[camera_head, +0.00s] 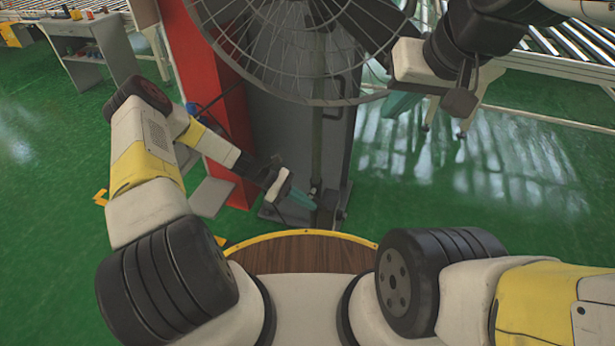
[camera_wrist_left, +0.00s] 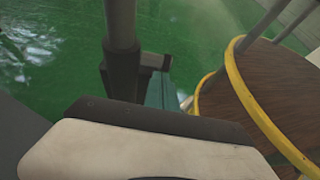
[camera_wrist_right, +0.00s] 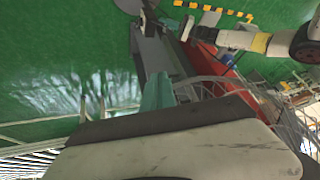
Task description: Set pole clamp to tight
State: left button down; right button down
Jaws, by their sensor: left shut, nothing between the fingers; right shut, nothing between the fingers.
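An upright dark grey pole (camera_head: 317,140) stands in front of a grey panel, below a round wire cage. A dark clamp (camera_wrist_left: 150,62) with a short stub sits around the pole (camera_wrist_left: 121,25) in the left wrist view; whether it is tight or loose cannot be told. My left gripper (camera_head: 303,200) is shut and empty, its teal fingertips close beside the pole's lower part. In the left wrist view the teal fingers (camera_wrist_left: 160,92) lie just below the clamp's stub; contact is unclear. My right gripper (camera_head: 400,104) is shut and empty, raised at the right of the cage.
The wire fan cage (camera_head: 290,45) fills the top middle, near my right gripper. A red post (camera_head: 205,90) stands left of the grey panel (camera_head: 275,130). Roller conveyors (camera_head: 540,105) run at the back right.

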pick_arm(q)
jog(key=h, duration=0.1)
jog(key=g+h, duration=0.1)
jog(key=h, duration=0.1)
jog(key=shift+s+d+f, duration=0.1)
jog(key=shift+d, duration=0.25)
jog(key=shift+s+d, duration=0.15)
jog(key=shift+d, duration=0.3)
jog(key=shift+s+d+r, duration=0.1)
jog(key=shift+d+r, duration=0.15)
jog(key=shift+d, duration=0.05)
dwell(1.3)
